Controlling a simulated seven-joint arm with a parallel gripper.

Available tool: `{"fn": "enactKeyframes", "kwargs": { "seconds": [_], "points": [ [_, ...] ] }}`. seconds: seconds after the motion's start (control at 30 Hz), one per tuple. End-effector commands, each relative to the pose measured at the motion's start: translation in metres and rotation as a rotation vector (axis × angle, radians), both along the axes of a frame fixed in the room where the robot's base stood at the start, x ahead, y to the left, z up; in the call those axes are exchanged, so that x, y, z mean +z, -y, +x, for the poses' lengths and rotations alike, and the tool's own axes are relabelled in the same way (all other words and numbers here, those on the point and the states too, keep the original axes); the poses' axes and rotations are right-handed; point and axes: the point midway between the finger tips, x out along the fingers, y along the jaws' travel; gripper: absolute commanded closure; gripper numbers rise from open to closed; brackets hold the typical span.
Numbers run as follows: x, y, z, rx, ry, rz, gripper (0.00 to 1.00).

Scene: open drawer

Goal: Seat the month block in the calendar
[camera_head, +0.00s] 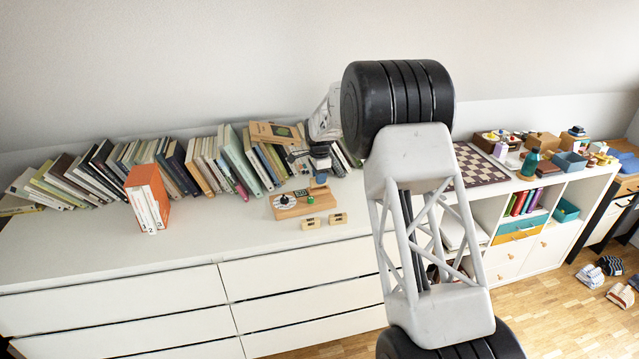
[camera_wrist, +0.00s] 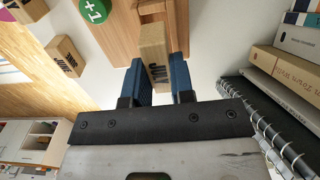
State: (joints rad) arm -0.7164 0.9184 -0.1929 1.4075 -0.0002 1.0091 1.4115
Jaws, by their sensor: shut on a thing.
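The wooden calendar (camera_head: 289,207) lies on the white cabinet top, with a dial at its left and a green disc (camera_head: 310,199). In the wrist view its wood (camera_wrist: 112,38) lies just beyond the fingertips, with the green disc (camera_wrist: 95,10) at its edge. My gripper (camera_head: 319,178) is over the calendar's right end. In the wrist view its blue fingers (camera_wrist: 155,78) are shut on a small wooden block (camera_wrist: 153,45) with dark lettering, seen sideways. The block overlaps the calendar in that view; I cannot tell whether it touches or sits in a recess.
Two loose lettered blocks (camera_head: 310,224) (camera_head: 338,218) lie in front of the calendar. A row of leaning books (camera_head: 232,160) stands behind, close to my gripper. An orange book box (camera_head: 148,195) is at left. The white top (camera_head: 220,235) left of the calendar is clear.

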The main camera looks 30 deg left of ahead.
Motion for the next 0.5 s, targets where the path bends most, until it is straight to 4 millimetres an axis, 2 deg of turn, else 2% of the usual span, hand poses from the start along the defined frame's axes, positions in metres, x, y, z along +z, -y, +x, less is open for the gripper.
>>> {"fn": "enactKeyframes", "kwargs": {
  "seconds": [0.23,0.5],
  "points": [
    [-0.021,0.0,0.0,0.0,0.0,0.0,1.0],
    [-0.024,0.0,0.0,0.0,0.001,0.001,1.0]
  ]
}}
